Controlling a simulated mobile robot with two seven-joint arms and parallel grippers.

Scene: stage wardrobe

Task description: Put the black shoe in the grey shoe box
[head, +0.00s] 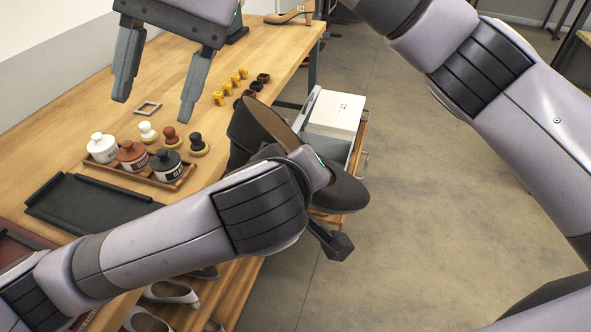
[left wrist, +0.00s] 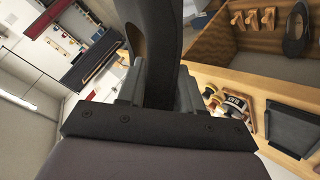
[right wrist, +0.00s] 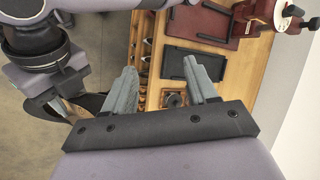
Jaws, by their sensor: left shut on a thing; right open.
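The black shoe (head: 348,190) is held off the bench's right edge, partly hidden by my left forearm and wrist. In the left wrist view its dark side (left wrist: 155,35) stands between the fingers of my left gripper (left wrist: 155,85), which is shut on it. A grey box (head: 306,108), seemingly the shoe box, shows just behind the shoe, beside a white labelled box (head: 338,113); the shoe hides much of it. My right gripper (head: 155,105) is open and empty above the bench; its spread fingers also show in the right wrist view (right wrist: 160,75).
Pale shoes (head: 170,292) sit on a shelf below. The floor at right is clear.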

